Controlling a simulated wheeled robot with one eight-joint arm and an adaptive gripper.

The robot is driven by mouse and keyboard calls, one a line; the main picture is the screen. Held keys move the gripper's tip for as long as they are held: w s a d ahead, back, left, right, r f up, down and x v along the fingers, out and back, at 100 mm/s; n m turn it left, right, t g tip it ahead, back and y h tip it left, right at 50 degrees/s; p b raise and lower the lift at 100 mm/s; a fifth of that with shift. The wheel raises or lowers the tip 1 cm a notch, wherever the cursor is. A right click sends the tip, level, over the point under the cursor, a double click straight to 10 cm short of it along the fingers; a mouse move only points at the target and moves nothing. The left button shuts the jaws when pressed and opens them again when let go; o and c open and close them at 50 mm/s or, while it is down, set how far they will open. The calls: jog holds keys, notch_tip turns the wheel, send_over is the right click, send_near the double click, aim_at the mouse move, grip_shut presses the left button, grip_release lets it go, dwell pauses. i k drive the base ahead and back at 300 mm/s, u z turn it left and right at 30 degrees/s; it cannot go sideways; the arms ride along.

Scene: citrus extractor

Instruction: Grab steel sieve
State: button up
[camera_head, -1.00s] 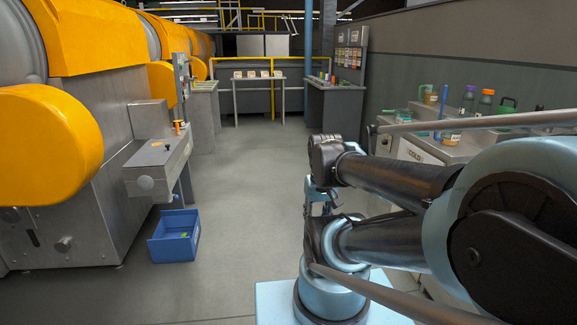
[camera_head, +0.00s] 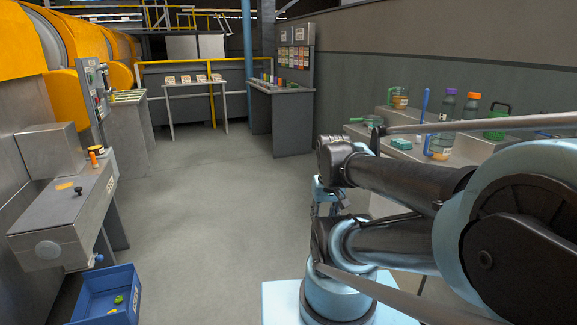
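I cannot make out a steel sieve for certain. A small round item with a green end (camera_head: 368,120) lies at the back left of the right-hand counter, too small to identify and partly near my arm's outline. My arm is folded across the right of the view. What looks like my gripper (camera_head: 338,197) hangs small and dark among the arm links, apart from the counter items, and its fingers are not clear.
The stepped counter (camera_head: 388,112) on the right holds a blue-handled brush (camera_head: 424,105), bottles (camera_head: 470,107), a green-handled container (camera_head: 497,121) and a green sponge (camera_head: 401,143). A blue bin (camera_head: 137,287) stands at lower left by an orange-topped machine. The middle floor (camera_head: 205,200) is clear.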

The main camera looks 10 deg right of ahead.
aim_at(368, 120)
jog(key=z, duration=0.35)
jog(key=i, duration=1.5)
jog(key=z, duration=0.35)
